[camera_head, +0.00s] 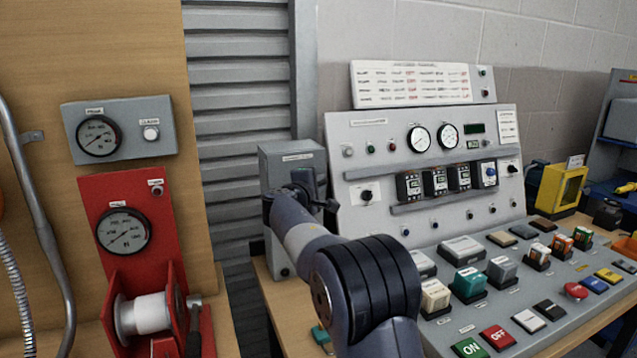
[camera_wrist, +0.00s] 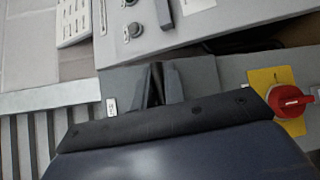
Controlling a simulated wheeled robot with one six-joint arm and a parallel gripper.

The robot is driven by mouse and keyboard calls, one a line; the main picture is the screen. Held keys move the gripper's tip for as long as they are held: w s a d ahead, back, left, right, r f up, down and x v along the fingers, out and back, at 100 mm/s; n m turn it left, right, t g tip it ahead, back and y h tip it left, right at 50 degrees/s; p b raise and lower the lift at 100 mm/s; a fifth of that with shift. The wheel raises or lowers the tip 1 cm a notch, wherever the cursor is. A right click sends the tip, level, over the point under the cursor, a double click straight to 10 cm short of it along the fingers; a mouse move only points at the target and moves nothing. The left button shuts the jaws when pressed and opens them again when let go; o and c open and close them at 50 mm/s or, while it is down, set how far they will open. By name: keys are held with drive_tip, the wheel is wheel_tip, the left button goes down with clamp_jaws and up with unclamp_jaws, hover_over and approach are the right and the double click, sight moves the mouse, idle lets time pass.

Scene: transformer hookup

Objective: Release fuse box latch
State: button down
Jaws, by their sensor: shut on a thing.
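A grey box with a label on its upper front (camera_head: 291,156), apparently the fuse box, stands left of the sloped control panel. My gripper (camera_head: 306,184) is at the front of this box, with my arm reaching to it from below right. In the wrist view, the dark fingers of my gripper (camera_wrist: 154,86) are close together against the grey box face (camera_wrist: 200,77). They are shut on a small part there, which I take to be the latch. The fingers and arm hide the latch itself, so its position cannot be told.
The control panel (camera_head: 370,225) with gauges and switches stands close on the right. A red rotary switch on a yellow plate (camera_wrist: 289,101) is right of my gripper in the wrist view. A grey shutter (camera_head: 238,100) is behind. A red winch stand (camera_head: 172,225) is at left.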

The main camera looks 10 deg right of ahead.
drive_tip(key=shift+m, duration=0.3)
drive_tip(key=shift+f, duration=0.1)
drive_tip(key=c, duration=1.5)
unclamp_jaws()
drive_tip(key=v, duration=0.3)
drive_tip(key=b+v, duration=0.1)
drive_tip(key=v, duration=0.3)
drive_tip(key=b+v, duration=0.1)
drive_tip(key=v, duration=0.2)
drive_tip(key=shift+s+a+r, duration=0.15)
drive_tip(key=shift+s+r, duration=0.15)
drive_tip(key=shift+s, duration=0.05)
